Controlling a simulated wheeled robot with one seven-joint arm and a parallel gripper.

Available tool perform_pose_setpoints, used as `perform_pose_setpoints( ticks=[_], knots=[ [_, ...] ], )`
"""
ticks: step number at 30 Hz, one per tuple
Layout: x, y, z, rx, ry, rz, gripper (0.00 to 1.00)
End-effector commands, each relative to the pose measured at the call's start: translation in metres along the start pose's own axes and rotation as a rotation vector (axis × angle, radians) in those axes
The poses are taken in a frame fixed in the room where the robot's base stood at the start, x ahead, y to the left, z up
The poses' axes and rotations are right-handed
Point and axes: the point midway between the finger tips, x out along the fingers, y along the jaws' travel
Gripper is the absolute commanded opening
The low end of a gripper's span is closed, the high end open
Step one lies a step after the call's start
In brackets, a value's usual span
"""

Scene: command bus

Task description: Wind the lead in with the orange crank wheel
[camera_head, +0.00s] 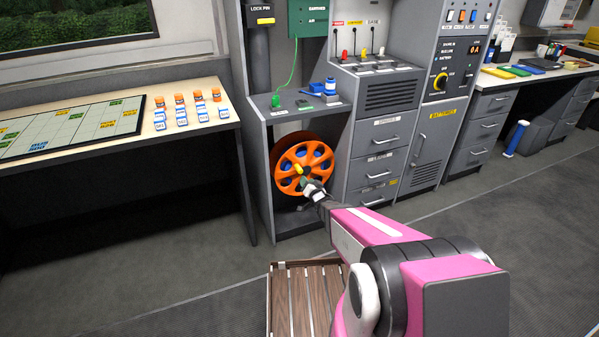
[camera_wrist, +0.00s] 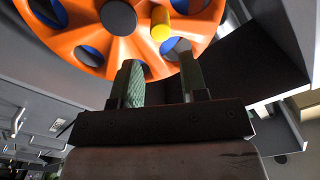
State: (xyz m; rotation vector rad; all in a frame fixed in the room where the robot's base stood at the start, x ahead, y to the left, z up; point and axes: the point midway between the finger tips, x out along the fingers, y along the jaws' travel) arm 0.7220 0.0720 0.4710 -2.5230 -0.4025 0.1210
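The orange crank wheel (camera_head: 318,154) stands upright in the open bay under the grey bench, with blue showing through its holes. It also fills the top of the wrist view (camera_wrist: 60,42), around a dark hub (camera_wrist: 118,18). Its yellow handle (camera_head: 297,170) sticks out; in the wrist view the handle (camera_wrist: 160,25) appears just beyond the fingertips, roughly between them. My gripper (camera_head: 310,183) is at the wheel's lower front. In the wrist view its green-padded fingers (camera_wrist: 158,72) are apart with nothing visible between them. A thin green lead (camera_head: 292,72) hangs above the bench shelf.
Grey drawers (camera_head: 378,145) stand close right of the wheel bay. A table (camera_head: 190,92) with a board and several small blocks is at left. A slatted wooden seat (camera_head: 300,295) is low in front, beside my arm. The bay's side panels flank the wheel.

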Motion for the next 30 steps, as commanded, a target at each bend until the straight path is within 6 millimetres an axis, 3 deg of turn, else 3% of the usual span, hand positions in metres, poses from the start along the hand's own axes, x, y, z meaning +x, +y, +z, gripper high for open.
perform_pose_setpoints(
  ticks=[6, 16, 30],
  knots=[
    [0.0, 0.0, 0.0, -0.292, -0.001, 0.0, 0.4],
    [0.011, 0.001, 0.001, -0.372, -0.001, -0.001, 0.4],
    [0.086, 0.002, 0.001, -0.37, -0.001, -0.001, 0.4]
  ],
)
